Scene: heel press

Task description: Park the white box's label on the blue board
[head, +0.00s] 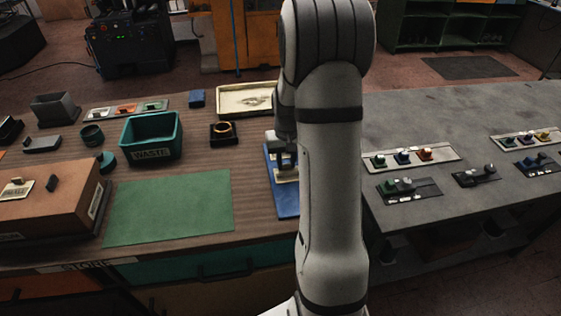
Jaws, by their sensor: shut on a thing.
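My gripper (285,160) points down over the blue board (286,203), partly hidden by my arm. It is shut on a small pale piece (284,178), which looks like the label. This piece is low over or on the blue board; I cannot tell if it touches. The right side of the board is hidden behind my arm. I cannot make out a white box for certain.
A green mat (170,208) lies left of the board. A brown box (45,205) with a pale tag on top stands farther left. A teal waste bin (151,140), a small dark tray (223,132) and a cream tray (240,99) stand behind. A grey bench (460,110) with switch panels is at right.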

